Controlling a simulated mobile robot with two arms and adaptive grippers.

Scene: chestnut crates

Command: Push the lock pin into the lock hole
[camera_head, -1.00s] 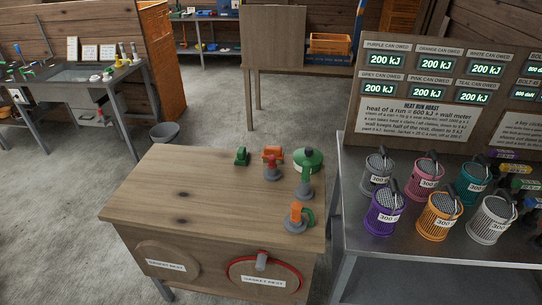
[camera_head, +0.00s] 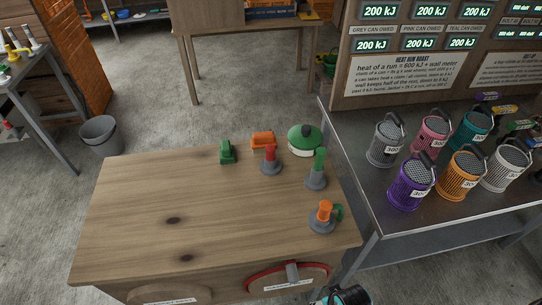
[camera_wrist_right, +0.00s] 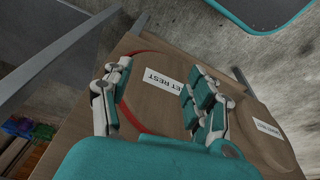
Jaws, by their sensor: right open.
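I cannot tell for sure which part is the lock pin, and I make out no lock hole. A short grey peg (camera_head: 292,272) sticks out at the upper edge of a round wooden panel with a red rim (camera_head: 262,277) on the bench front. In the right wrist view the red-rimmed panel (camera_wrist_right: 150,120) with a white label lies beyond my fingers. My right gripper (camera_wrist_right: 158,78) is open, with nothing between its fingers, facing that panel. Part of my right arm shows at the bottom of the head view. My left gripper is not in view.
The wooden bench (camera_head: 150,210) holds a green block (camera_head: 227,152), an orange block (camera_head: 263,139), a green lidded pot (camera_head: 305,140), and red, green and orange posts on grey bases. A metal table (camera_head: 375,215) with several coloured canisters stands right. The bench's left half is clear.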

